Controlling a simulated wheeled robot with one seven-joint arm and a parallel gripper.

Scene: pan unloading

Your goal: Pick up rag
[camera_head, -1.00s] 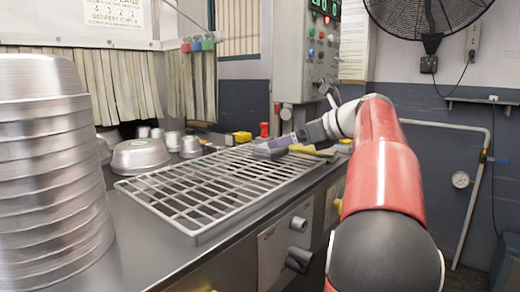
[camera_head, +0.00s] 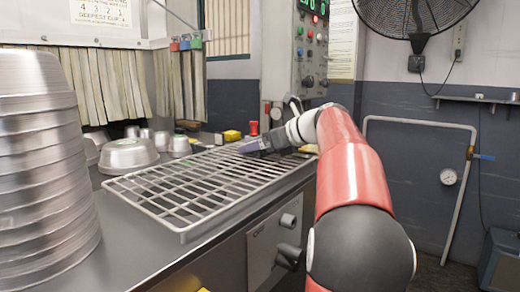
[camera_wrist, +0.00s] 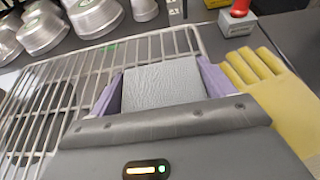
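The rag is a grey textured piece that shows in the wrist view (camera_wrist: 165,82), lying over the wire rack (camera_wrist: 58,100). My gripper (camera_wrist: 162,80) is at it, with its two purple fingers standing wide apart, one along each side of the rag. The rag fills the space between them; I cannot tell whether the fingers press on it. In the head view my gripper (camera_head: 248,147) is low at the far right part of the rack (camera_head: 150,205), and the rag is hard to make out there.
A yellow glove (camera_wrist: 265,95) lies just right of my gripper. A red-topped block (camera_wrist: 238,20) stands behind. Metal pans (camera_head: 128,155) sit beyond the rack, and a tall pan stack (camera_head: 35,170) stands at the left. A control box (camera_head: 310,50) rises behind the arm.

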